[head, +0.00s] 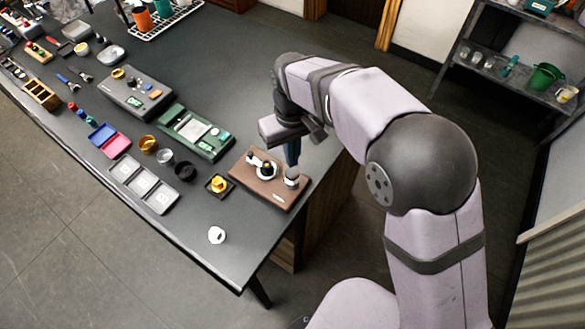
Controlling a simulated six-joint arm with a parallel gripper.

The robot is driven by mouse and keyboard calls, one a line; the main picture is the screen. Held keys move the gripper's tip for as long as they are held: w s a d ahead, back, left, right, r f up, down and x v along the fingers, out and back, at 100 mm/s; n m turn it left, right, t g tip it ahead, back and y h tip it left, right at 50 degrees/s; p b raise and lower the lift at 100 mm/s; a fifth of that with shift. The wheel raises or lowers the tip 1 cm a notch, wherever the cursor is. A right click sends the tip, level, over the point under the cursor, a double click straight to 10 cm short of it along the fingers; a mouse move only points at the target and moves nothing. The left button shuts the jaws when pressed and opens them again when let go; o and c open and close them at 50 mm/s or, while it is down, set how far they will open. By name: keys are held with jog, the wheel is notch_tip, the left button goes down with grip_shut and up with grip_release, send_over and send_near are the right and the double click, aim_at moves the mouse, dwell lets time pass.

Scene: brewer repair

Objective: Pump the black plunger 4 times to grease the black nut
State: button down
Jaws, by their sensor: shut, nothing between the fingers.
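A brown wooden board (264,190) lies near the right edge of the dark table. On it stands a round pale fitting with a dark piece in its middle, which looks like the black nut (267,169). To its right is a short metal cylinder with a dark top, which looks like the black plunger (291,172). My gripper (291,164) points down right over this cylinder, with its fingers shut and nothing held. Whether the fingertips touch the plunger top cannot be told from this view.
Left of the board are a black dish with a yellow part (218,185), a green device (194,133) and a grey compartment tray (144,185). A white disc (216,235) lies near the front edge. The table's right edge is close to the board.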

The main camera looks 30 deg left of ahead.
notch_tip(320, 180, up, 6)
jog(key=p, duration=0.5)
dwell(0.4)
jog(key=shift+f, duration=0.1)
dwell(0.6)
notch_tip(320, 180, down, 2)
jog(key=b, duration=0.4)
jog(key=shift+f, duration=0.15)
jog(key=b, duration=0.5)
send_over(292, 172)
notch_tip(292, 172, down, 5)
jog(key=shift+d+r, duration=0.1)
jog(key=shift+r, duration=0.1)
jog(key=shift+f, duration=0.95)
